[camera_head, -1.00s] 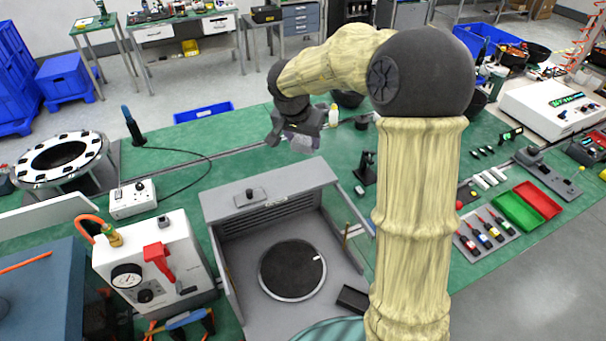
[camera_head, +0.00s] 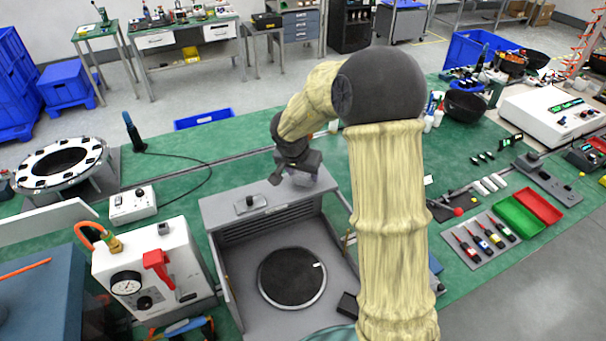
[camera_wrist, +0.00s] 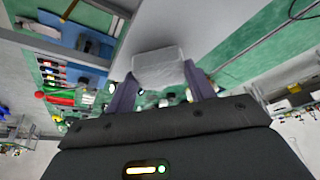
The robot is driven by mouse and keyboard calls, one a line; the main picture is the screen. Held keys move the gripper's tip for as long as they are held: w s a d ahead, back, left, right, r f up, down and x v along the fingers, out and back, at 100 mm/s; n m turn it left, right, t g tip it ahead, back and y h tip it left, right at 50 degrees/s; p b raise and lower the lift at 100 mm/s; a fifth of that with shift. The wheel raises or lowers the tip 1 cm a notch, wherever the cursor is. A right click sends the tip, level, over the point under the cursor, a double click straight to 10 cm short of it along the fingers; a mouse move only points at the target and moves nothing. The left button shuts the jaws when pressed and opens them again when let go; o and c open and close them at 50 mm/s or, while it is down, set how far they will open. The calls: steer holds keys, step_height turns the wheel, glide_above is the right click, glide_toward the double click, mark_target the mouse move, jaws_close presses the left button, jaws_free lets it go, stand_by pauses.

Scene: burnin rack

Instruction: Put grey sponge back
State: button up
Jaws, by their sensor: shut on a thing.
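The grey sponge (camera_wrist: 158,66) is a pale grey block between the two fingertips of my gripper (camera_wrist: 160,86) in the wrist view. My gripper is shut on it. In the head view my gripper (camera_head: 301,177) hangs just behind the back top edge of an open grey box (camera_head: 262,208), apart from the table as far as I can tell. The sponge is mostly hidden there by the gripper. I cannot make out a marked place for the sponge.
A white gauge unit (camera_head: 160,275) stands left of the box. A white switch box (camera_head: 132,204) with a cable lies further back. Red and green trays (camera_head: 540,206) and a tool tray (camera_head: 484,240) are at right. Green table (camera_head: 185,165) is clear behind the box.

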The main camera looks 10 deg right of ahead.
steer(key=shift+f, duration=0.55)
steer(key=o, duration=0.9)
steer(key=shift+w, duration=0.1)
steer(key=shift+r, duration=0.1)
steer(key=v, duration=1.2)
steer(key=shift+d, duration=0.1)
